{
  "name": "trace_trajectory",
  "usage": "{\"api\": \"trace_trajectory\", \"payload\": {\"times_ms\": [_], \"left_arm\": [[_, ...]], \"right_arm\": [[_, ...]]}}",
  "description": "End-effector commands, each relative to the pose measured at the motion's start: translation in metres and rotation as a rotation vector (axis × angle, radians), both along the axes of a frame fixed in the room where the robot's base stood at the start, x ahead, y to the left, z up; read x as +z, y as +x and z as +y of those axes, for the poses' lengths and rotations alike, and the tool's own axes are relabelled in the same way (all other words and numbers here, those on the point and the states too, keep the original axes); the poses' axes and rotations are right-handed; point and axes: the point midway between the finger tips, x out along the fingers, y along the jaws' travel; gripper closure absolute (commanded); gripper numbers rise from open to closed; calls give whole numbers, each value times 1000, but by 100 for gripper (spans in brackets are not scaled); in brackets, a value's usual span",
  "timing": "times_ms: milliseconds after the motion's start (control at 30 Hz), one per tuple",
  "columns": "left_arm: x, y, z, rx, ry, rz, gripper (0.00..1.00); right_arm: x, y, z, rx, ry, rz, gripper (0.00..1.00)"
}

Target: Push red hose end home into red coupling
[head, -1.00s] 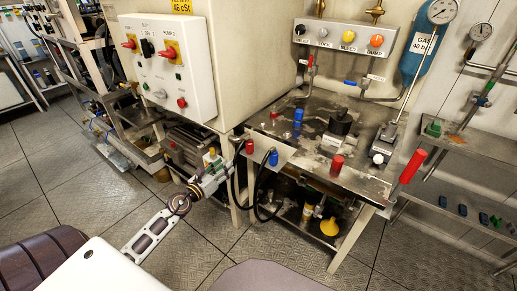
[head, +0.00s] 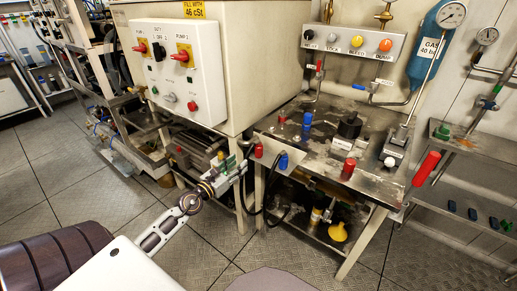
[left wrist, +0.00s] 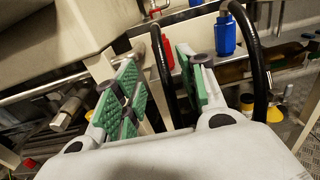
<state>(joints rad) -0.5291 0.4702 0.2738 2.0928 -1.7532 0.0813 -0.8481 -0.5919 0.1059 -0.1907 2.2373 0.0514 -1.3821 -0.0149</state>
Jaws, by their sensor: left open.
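The red hose end (head: 259,150) stands upright on the holder at the table's left front corner, with a black hose looping below. It also shows beyond my fingers in the left wrist view (left wrist: 167,52). My left gripper (head: 238,163) is open, just left of and slightly below the red hose end. In the left wrist view its green-padded fingers (left wrist: 163,68) are spread, with a black hose (left wrist: 162,75) appearing between them; I cannot tell whether it touches. A small red fitting (head: 283,116) on the table top may be the red coupling. My right gripper is out of view.
The blue hose end (head: 283,161) stands close to the right of the red one. The cabinet (head: 220,60) rises behind my left gripper. A red cylinder (head: 348,169) and a black block (head: 349,126) stand on the table (head: 320,150). Floor in front is clear.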

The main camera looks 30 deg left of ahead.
Motion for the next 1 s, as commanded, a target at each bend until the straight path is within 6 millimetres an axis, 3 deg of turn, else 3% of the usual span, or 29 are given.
{"api": "trace_trajectory", "payload": {"times_ms": [1000], "left_arm": [[1, 64, -5, 0, -2, -2, 59]], "right_arm": [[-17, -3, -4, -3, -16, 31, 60]]}}
